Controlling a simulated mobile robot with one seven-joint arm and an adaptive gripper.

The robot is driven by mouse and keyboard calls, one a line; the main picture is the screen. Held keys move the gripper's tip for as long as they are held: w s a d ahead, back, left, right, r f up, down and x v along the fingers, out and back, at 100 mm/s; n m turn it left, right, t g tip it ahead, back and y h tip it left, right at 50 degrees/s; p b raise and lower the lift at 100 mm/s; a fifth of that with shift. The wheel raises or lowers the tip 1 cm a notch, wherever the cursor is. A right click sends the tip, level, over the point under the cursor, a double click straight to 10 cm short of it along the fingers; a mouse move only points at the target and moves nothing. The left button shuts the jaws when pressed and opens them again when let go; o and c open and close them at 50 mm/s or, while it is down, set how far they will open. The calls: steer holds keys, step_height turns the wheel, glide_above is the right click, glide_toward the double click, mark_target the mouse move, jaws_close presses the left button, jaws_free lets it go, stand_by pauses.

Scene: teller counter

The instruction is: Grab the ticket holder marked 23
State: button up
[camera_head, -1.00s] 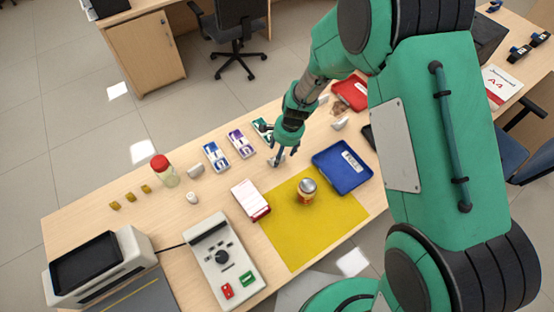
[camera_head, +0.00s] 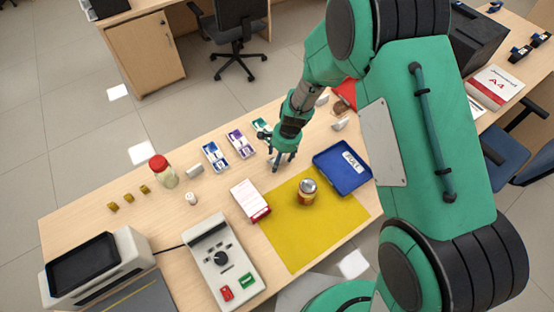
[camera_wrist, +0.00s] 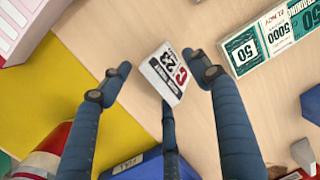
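The ticket holder marked 23 (camera_wrist: 166,72) is a small white block with red and black print, seen in the wrist view just above the wooden counter. My gripper (camera_head: 282,163) reaches down to the counter behind the yellow mat in the head view. In the wrist view its open fingers stand on both sides of the holder, with gaps showing, and a third finger points at its lower edge. I cannot tell whether that finger touches it. In the head view the holder is mostly hidden by the fingers.
The yellow mat (camera_head: 290,238) holds a can (camera_head: 307,191). A blue tray (camera_head: 338,182) lies to the right and a white-and-red box (camera_head: 246,198) to the left. Banknote stacks (camera_head: 240,144) lie behind. Pale wedge-shaped pieces (camera_head: 340,124) stand farther right, their marks unreadable.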

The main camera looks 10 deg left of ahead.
steer(key=c, duration=1.1)
steer(key=shift+o, duration=0.2)
steer(key=shift+r, duration=0.1)
step_height(320, 180, up, 10)
steer(key=shift+f+p, duration=0.1)
steer(key=shift+p, duration=1.1)
steer(key=shift+c, duration=0.2)
